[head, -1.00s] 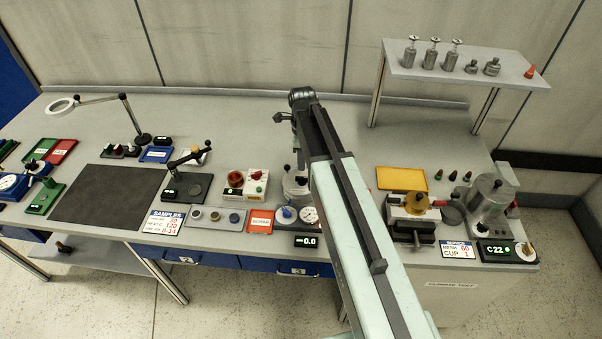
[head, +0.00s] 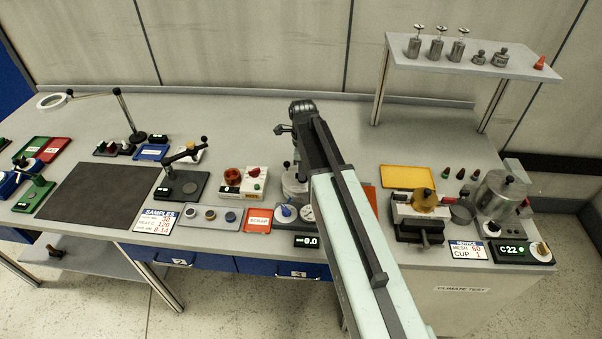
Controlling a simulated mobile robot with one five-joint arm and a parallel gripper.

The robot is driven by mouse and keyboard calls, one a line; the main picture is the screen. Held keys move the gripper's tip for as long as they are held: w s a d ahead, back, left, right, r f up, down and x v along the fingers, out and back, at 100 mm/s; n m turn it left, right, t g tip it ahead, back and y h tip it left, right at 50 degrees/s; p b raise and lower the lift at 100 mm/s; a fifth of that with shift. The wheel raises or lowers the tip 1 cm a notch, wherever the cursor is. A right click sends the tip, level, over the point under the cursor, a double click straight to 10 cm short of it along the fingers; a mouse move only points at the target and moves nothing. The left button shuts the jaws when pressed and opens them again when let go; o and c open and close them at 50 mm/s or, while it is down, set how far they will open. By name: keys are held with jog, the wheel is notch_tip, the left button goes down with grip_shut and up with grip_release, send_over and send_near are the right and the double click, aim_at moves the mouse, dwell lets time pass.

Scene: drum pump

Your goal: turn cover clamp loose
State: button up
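My arm reaches up the middle of the head view, and its end bends down over the bench. My gripper (head: 281,129) is small at the left of the arm's end, above the bench; whether its fingers are open or shut does not show. Below it, a grey pot (head: 294,187) with a black knob on top (head: 287,165) stands partly behind my arm. A second metal drum (head: 502,194) with a black knob stands at the far right. I cannot make out which part is the cover clamp. The gripper appears apart from both vessels.
A blue-capped dial and gauge (head: 287,212) with a 0.0 display (head: 306,241) stand before the pot. A red-and-white switch box (head: 244,181) is to its left. A raised shelf (head: 475,61) with metal weights stands at the back right. The bench behind the gripper is clear.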

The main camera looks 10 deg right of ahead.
grip_shut()
jog(key=shift+n, duration=0.3)
jog(key=n, duration=0.3)
jog(key=shift+n, duration=0.3)
jog(key=n, duration=0.4)
jog(key=shift+w+n, duration=0.1)
jog(key=shift+n, duration=0.2)
jog(key=n, duration=0.4)
jog(key=shift+n, duration=2.5)
